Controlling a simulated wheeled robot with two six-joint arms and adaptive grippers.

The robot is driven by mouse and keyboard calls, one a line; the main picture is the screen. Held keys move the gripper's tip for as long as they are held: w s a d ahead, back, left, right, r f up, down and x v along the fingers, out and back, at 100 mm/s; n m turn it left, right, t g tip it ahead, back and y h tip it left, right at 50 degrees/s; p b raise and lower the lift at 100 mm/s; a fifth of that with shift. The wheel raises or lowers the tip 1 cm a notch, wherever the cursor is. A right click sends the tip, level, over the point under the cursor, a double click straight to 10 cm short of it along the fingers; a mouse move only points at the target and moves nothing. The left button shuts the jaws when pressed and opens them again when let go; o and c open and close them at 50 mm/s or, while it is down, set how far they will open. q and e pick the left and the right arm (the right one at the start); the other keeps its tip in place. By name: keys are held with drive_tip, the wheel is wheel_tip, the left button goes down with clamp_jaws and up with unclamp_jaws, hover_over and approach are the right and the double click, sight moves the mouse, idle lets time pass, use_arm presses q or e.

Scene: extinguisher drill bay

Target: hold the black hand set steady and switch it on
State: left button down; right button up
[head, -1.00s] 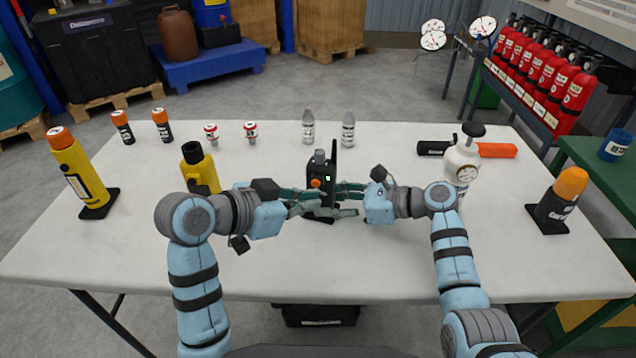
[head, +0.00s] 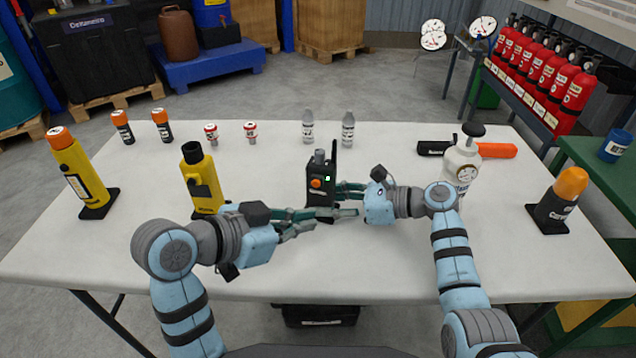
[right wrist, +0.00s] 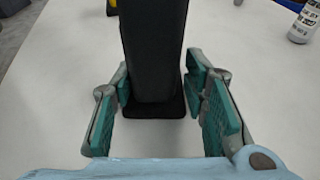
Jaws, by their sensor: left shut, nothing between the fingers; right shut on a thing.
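The black hand set (head: 318,190) stands upright at the middle of the table, with an antenna, a grey knob on top, an orange button and a small lit green spot on its front. My right gripper (head: 341,192) is shut on it from the right. In the right wrist view the dark body of the hand set (right wrist: 153,50) stands between the teal finger pads (right wrist: 160,100), its base on the table. My left gripper (head: 335,218) is shut and empty, in front of the hand set's lower part, and hides its base in the head view.
A yellow device (head: 202,182) stands just behind my left forearm. A white gauge bottle (head: 461,165) is close behind my right wrist. Two grey bottles (head: 308,127) stand behind the hand set. The table's front strip (head: 340,270) is clear.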

drive_tip(key=o, duration=1.2)
drive_tip(key=shift+c, duration=0.2)
